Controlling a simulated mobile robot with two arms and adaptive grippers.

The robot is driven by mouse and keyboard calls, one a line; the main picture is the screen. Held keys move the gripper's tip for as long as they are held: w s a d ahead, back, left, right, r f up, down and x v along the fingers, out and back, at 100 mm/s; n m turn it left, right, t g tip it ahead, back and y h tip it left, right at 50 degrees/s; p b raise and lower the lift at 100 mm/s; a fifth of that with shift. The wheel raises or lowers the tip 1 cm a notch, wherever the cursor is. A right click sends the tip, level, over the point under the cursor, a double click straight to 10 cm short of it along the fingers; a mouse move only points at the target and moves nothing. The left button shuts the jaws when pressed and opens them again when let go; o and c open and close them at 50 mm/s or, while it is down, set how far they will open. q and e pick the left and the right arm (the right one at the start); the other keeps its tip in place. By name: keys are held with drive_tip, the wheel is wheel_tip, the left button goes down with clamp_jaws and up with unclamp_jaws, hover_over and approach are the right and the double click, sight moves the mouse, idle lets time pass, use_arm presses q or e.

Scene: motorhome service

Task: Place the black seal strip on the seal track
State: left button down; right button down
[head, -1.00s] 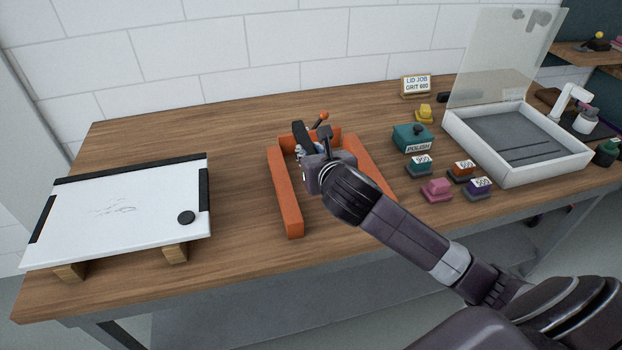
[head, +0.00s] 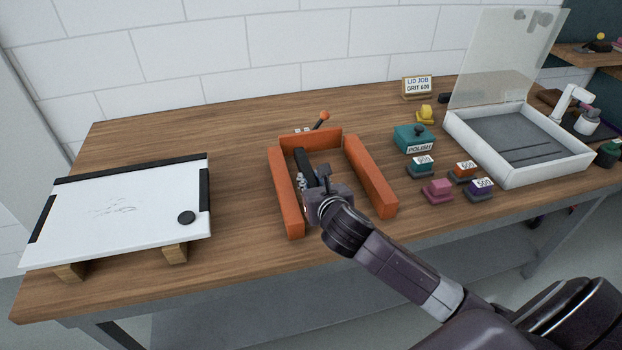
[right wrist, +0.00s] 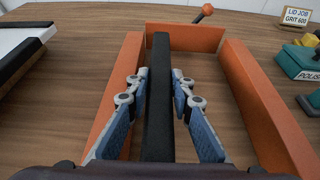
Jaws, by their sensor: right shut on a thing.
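My wrist hides the strip's near end in the head view. My left gripper is not in view.
A white panel (head: 120,215) with black edge pieces rests on wooden blocks at the left. A white box (head: 575,160) with a raised clear lid stands at the right. Several sanding blocks and a teal polish box (head: 413,135) lie between. Bare tabletop lies behind the panel.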

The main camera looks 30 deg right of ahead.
drive_tip(key=shift+f, duration=0.55)
drive_tip(key=c, duration=1.7)
unclamp_jaws()
